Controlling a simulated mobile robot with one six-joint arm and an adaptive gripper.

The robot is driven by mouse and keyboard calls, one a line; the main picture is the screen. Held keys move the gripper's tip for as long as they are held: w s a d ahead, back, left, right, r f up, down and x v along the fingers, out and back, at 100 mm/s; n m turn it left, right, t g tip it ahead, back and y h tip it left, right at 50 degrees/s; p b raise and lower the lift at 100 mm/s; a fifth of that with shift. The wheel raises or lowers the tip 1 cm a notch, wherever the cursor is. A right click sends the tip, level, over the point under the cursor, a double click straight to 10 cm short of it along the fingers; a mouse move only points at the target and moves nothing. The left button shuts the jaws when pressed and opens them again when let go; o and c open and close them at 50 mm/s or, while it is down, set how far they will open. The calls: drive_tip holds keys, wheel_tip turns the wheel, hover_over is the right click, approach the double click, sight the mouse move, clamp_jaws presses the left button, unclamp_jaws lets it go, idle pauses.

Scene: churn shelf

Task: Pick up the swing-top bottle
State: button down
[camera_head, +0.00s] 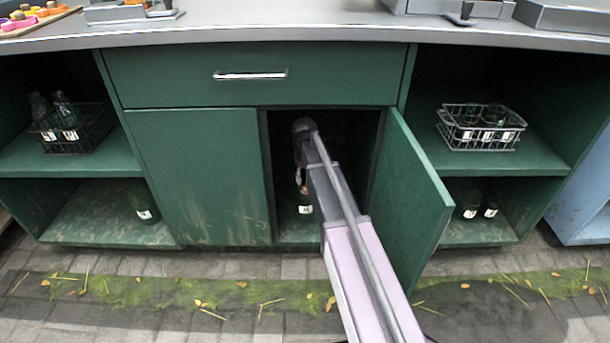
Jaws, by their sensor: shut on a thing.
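A dark green bottle with a white label (305,208), which I take to be the swing-top bottle, is inside the open middle compartment of the green cabinet. My arm reaches into this compartment from the front. My gripper (302,186) is at the bottle's top and is shut on it. The fingers are small and partly hidden by my arm. The bottle looks upright, at or close to the compartment floor; I cannot tell whether it touches. Its upper part and any swing-top are hard to make out.
The right cabinet door (412,195) stands open beside my arm; the left door (200,175) is shut. A dark wire basket (92,128) with bottles is on the left shelf, a pale one (481,128) on the right. Other bottles (145,208) stand on the lower shelves. The counter (280,22) is above.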

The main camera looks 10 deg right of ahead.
drive_tip(key=s+d+r+p, duration=0.1)
drive_tip(key=s, duration=1.3)
drive_tip(key=shift+s+d+r, duration=0.15)
drive_tip(key=shift+s+d, duration=0.15)
drive_tip(key=shift+d, duration=0.1)
